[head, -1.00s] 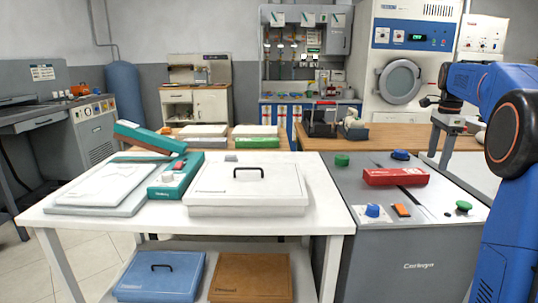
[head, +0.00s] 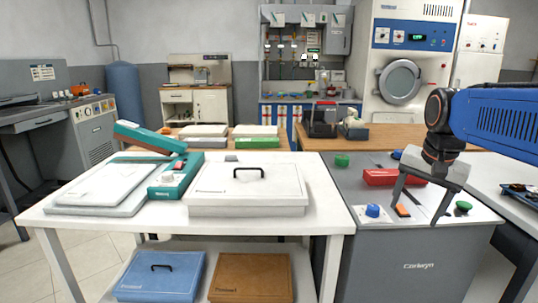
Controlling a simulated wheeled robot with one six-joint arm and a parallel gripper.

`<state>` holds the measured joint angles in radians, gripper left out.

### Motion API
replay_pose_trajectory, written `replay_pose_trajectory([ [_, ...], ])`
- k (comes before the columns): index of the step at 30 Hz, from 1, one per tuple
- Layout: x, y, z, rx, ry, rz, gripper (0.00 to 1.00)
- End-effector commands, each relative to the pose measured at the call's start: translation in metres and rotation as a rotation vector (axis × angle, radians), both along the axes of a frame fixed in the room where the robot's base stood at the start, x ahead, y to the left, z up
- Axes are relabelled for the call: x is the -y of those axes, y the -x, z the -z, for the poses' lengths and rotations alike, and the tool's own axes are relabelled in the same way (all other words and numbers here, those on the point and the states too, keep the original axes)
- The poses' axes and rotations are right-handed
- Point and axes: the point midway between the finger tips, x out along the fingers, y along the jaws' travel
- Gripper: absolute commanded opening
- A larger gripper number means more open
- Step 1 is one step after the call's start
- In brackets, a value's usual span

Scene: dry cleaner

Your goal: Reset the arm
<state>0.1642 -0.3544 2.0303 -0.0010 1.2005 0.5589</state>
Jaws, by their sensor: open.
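My gripper (head: 415,212) hangs from my blue arm (head: 500,115) at the right of the head view. Its two grey fingers point down and stand apart, with nothing held between them. It appears in front of the grey cabinet top (head: 345,182), partly covering a red box (head: 380,177) and a blue knob behind it. I cannot tell how high the fingertips are above the top. An orange button (head: 403,210) shows between the fingers in the picture.
A white table (head: 325,205) to the left bears a white case (head: 245,195) and a teal device (head: 172,178). A tray (head: 520,192) stands at the right edge.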

Motion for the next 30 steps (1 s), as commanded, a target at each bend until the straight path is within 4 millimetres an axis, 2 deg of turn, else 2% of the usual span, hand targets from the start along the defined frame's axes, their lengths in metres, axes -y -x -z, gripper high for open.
replay_pose_trajectory([
  [1, -0.008, 0.015, 0.007, 0.011, 0.011, -0.048, 0.67],
  [9, -0.039, 0.087, 0.056, 0.060, 0.085, -0.327, 0.67],
  [15, -0.056, 0.135, 0.099, 0.098, 0.144, -0.523, 0.67],
  [18, -0.061, 0.153, 0.118, 0.114, 0.169, -0.601, 0.67],
  [24, -0.065, 0.172, 0.139, 0.129, 0.196, -0.685, 0.67],
  [30, -0.066, 0.174, 0.142, 0.130, 0.201, -0.696, 0.67],
])
